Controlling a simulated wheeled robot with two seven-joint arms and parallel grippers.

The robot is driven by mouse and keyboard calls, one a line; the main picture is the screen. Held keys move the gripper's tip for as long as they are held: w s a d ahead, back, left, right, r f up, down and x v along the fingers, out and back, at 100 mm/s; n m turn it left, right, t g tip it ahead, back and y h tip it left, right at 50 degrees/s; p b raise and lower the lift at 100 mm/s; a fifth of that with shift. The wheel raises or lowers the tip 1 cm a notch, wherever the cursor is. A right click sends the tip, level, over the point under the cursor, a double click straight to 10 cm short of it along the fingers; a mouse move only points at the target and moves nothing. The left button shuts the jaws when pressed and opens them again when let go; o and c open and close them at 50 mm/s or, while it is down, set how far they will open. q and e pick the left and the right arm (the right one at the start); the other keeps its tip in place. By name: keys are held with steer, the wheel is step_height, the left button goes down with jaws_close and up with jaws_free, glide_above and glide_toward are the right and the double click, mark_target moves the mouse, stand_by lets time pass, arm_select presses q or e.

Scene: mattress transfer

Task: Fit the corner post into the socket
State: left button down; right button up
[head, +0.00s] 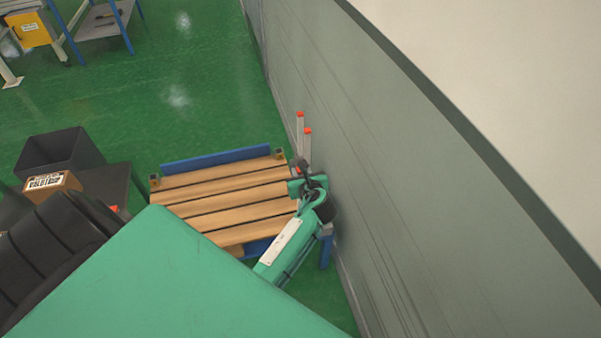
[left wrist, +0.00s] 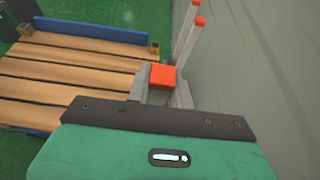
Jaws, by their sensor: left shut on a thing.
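My left gripper (head: 301,174) is at the right side of the slatted bed frame (head: 225,203), close to the wall. In the left wrist view it (left wrist: 162,92) is shut on a corner post with an orange-red cap (left wrist: 162,76). The post's lower part is hidden below the cap and fingers. Small brass-coloured corner sockets show at the frame's far right corner (head: 279,153) and far left corner (head: 155,182). The frame's near right corner is hidden behind my arm, so I cannot tell how the held post sits there. My right gripper is not in view.
Two grey posts with red caps (head: 308,147) stand beside the grey-green wall (head: 400,200), just beyond the gripper. A black bin (head: 60,155) and a labelled box (head: 52,184) are at left. Green floor (head: 190,90) beyond the frame is clear.

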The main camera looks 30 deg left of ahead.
arm_select(q)
steer(key=c, duration=1.2)
jaws_free()
steer(key=shift+f, duration=0.1)
steer(key=shift+c, duration=0.2)
steer(key=v, duration=1.2)
steer(key=s+d+f+n+g+h, duration=0.15)
steer(key=s+f, duration=0.25)
steer(key=f, duration=0.7)
steer(key=s+d+f+n+g+h, duration=0.1)
steer(key=s+d+f+n+h, duration=0.2)
steer(key=f, duration=0.8)
steer(key=s+d+f+n+g+h, duration=0.1)
steer(key=s+d+f+n+h, duration=0.2)
steer(key=f, duration=0.8)
steer(key=s+a+f+n+g+h, duration=0.1)
steer(key=s+f+n, duration=0.4)
steer(key=s, duration=0.6)
steer(key=s+a+f+n+g, duration=0.2)
steer(key=s+f+n, duration=0.4)
steer(key=s, duration=0.5)
steer(key=s+a+f+n+g+h, duration=0.1)
steer(key=s+a+f+n, duration=0.2)
steer(key=s+f+n, duration=0.2)
steer(key=s+f, duration=0.3)
steer(key=s, duration=0.3)
steer(key=shift+s+h+b, duration=0.35)
steer(key=shift+s, duration=0.05)
